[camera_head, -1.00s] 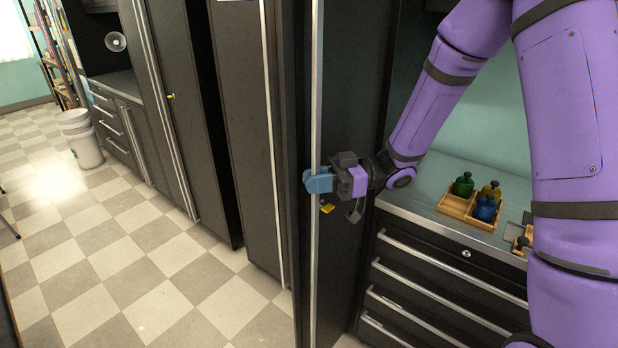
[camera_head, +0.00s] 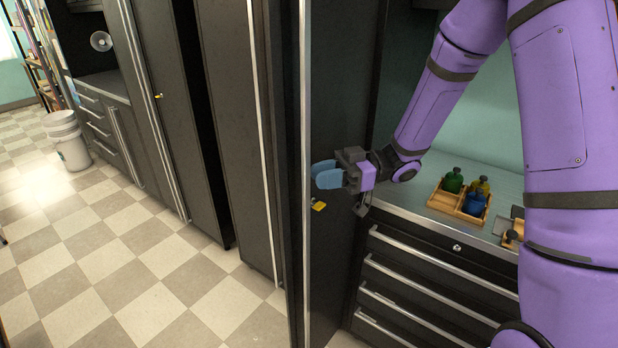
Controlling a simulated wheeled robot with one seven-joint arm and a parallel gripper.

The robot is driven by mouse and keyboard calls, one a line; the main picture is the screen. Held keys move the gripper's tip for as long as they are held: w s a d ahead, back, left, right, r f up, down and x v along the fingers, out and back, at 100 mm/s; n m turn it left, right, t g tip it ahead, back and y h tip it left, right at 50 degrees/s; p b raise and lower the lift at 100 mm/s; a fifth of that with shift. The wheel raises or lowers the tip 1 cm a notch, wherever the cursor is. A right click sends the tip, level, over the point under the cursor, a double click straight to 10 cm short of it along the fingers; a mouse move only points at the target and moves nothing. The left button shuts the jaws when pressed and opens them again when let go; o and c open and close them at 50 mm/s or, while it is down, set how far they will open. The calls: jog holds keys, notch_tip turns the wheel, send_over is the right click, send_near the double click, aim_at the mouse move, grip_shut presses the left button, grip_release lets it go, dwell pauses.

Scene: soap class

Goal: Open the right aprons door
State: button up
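The right aprons door is most likely the tall dark door (camera_head: 345,100) in the middle, with a long vertical metal handle (camera_head: 304,120) along its left edge and a small yellow piece (camera_head: 318,206) on its face. It stands out nearer to me than the neighbouring door (camera_head: 228,110) on its left, so it looks ajar; the inside is hidden. My gripper (camera_head: 326,174), with blue fingertips, is just right of the handle, in front of the door face.
A drawer unit (camera_head: 440,275) with a worktop stands right of the door, close to my arm. A wooden tray (camera_head: 443,206) with several small bottles sits on it. More dark cabinets and a white bucket (camera_head: 70,145) are at left. The checkered floor (camera_head: 130,270) at left is clear.

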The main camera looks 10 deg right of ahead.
jog(key=d, duration=0.7)
jog(key=shift+w, duration=0.35)
jog(key=w+r+m+t+h, duration=0.1)
jog(key=w+r+t+h, duration=0.1)
jog(key=t, duration=0.1)
jog(key=w+r+m+t+h, duration=0.1)
jog(key=w+r+t+h, duration=0.1)
jog(key=t, duration=0.1)
jog(key=w+r+m+t+h, duration=0.1)
jog(key=w+r+t+h, duration=0.1)
jog(key=w+t, duration=0.1)
jog(key=shift+d+r+m+t+h, duration=0.3)
jog(key=shift+d+m+t, duration=0.05)
jog(key=shift+m+t, duration=0.05)
jog(key=s+d+r+m+t+h, duration=0.4)
jog(key=s+d+r+m+h, duration=0.4)
jog(key=d+r+m+h, duration=0.3)
jog(key=s+a+f+m+g, duration=0.1)
jog(key=s+m+g, duration=0.1)
jog(key=s, duration=0.9)
jog(key=s+a+f+m+g, duration=0.1)
jog(key=s+g, duration=0.3)
jog(key=s, duration=0.7)
jog(key=shift+a+m+g, duration=0.4)
jog(key=shift+m, duration=0.3)
